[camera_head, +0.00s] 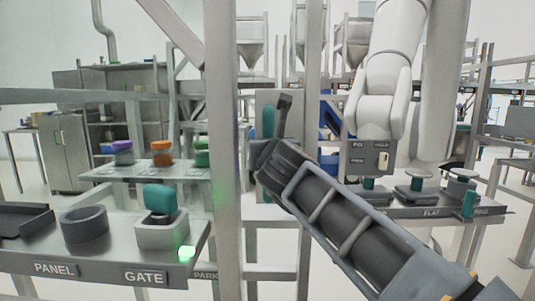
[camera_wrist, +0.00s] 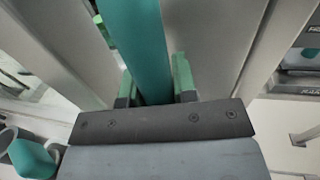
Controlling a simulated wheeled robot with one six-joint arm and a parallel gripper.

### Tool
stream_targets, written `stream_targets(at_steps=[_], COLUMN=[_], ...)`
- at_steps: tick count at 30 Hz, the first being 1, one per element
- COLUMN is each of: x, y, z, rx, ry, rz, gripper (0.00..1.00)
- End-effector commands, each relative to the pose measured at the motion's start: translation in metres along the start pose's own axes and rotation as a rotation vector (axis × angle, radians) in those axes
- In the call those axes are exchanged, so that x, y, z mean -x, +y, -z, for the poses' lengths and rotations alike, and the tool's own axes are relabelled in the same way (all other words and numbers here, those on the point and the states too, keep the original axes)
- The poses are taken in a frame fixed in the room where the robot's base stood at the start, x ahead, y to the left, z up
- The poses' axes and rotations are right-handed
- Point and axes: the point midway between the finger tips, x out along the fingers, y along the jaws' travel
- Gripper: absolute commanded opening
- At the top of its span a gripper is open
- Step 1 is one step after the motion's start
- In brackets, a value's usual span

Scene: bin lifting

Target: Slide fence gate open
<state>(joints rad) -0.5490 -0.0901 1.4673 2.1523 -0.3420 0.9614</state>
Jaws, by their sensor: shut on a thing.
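A teal upright handle (camera_head: 268,121) stands on a grey panel (camera_head: 297,104) that looks like the gate, between the fence posts in the head view. In the wrist view the teal handle (camera_wrist: 139,42) runs up between the two green-padded fingers of my gripper (camera_wrist: 153,78), with the grey panel (camera_wrist: 208,45) behind it. My gripper (camera_head: 279,115) is shut on the handle. It partly hides the panel and the lower handle in the head view.
A fence post (camera_head: 224,180) stands left of my gripper. A shelf labelled PANEL and GATE (camera_head: 102,262) at the lower left holds a dark ring (camera_head: 85,223) and a teal-topped block (camera_head: 160,201) with a green light beside it. A white robot arm (camera_head: 385,75) stands beyond the fence.

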Motion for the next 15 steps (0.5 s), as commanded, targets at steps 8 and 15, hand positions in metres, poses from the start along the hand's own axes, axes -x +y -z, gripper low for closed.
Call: stream_targets(at_steps=[8, 15], x=[-0.0009, -0.0008], y=[0.0007, 0.0021], z=[0.0007, 0.0010], rx=[0.000, -0.001], ry=[0.001, 0.001], rz=[0.007, 0.004], gripper=[0.00, 0.32])
